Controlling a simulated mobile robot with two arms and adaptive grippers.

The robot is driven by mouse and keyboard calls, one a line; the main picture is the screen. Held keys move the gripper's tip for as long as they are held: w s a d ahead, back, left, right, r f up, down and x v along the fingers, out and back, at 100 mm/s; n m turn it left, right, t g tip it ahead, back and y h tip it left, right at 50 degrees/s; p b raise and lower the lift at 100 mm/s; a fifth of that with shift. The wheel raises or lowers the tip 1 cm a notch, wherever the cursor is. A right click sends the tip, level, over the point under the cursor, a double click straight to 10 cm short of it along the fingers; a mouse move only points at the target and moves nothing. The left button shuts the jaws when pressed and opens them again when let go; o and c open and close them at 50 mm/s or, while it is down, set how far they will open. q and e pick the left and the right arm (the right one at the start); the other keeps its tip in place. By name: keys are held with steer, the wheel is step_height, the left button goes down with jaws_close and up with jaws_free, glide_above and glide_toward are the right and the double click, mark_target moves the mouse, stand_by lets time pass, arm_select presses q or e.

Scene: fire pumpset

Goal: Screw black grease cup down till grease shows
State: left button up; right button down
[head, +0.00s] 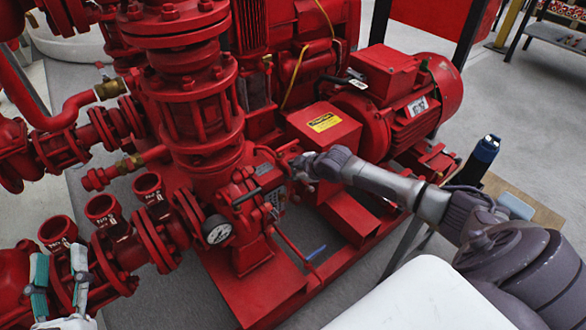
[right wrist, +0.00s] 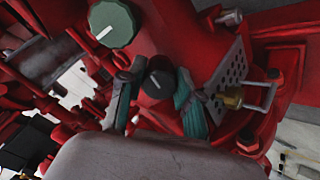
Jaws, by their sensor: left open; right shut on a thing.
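The black grease cup (right wrist: 158,84) is a small dark round knob with a pale mark on its top, in the middle of the right wrist view. My right gripper (right wrist: 156,98) has its teal-padded fingers on either side of it and is shut on it. In the head view my right gripper (head: 303,167) reaches the red pump housing (head: 262,190); the cup cannot be made out there. No grease can be made out. My left gripper (head: 58,283) is open and empty at the lower left, in front of the red pipework.
A green cap (right wrist: 110,23) with a white mark sits near the black cup. A brass fitting (right wrist: 230,97) is right of the fingers. A pressure gauge (head: 218,232) and red motor (head: 398,98) flank the pump. A dark blue bottle (head: 478,160) stands at right.

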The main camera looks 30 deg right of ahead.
steer(key=shift+f, duration=0.1)
steer(key=c, duration=0.8)
jaws_free()
steer(key=shift+s, duration=0.15)
steer(key=v, duration=1.2)
